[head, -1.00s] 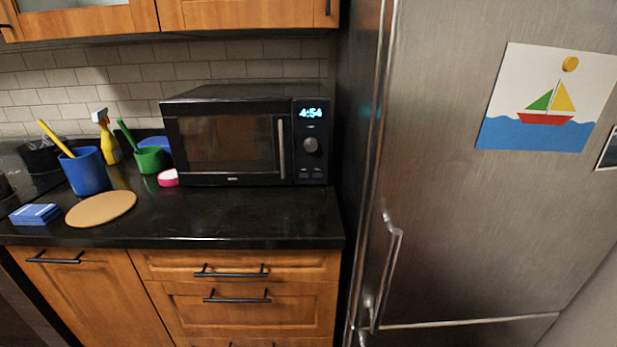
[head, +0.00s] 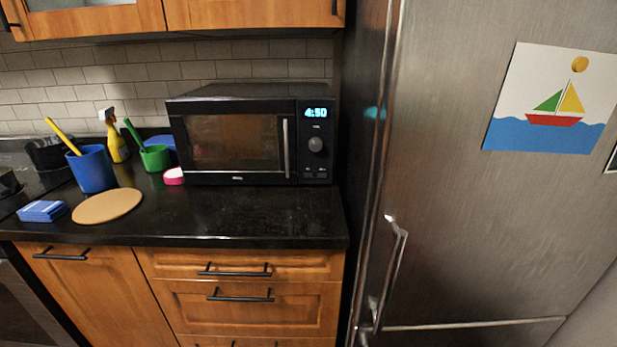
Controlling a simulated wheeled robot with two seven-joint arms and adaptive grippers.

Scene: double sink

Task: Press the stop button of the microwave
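The black microwave (head: 235,135) stands on the dark counter, its door shut, with a warm-lit window. Its control panel is on the right side, with a lit display (head: 316,113) reading 4:50 and a round knob (head: 316,144) below it. Small buttons (head: 315,173) sit low on the panel; their labels are too small to read, so I cannot tell which is stop. Neither of my grippers is in view.
The counter (head: 240,215) in front of the microwave is clear. Left of it are a round board (head: 107,206), blue sponges (head: 42,211), a blue cup (head: 92,170), a green cup (head: 155,158) and a spray bottle (head: 116,140). A steel fridge (head: 470,220) stands at right.

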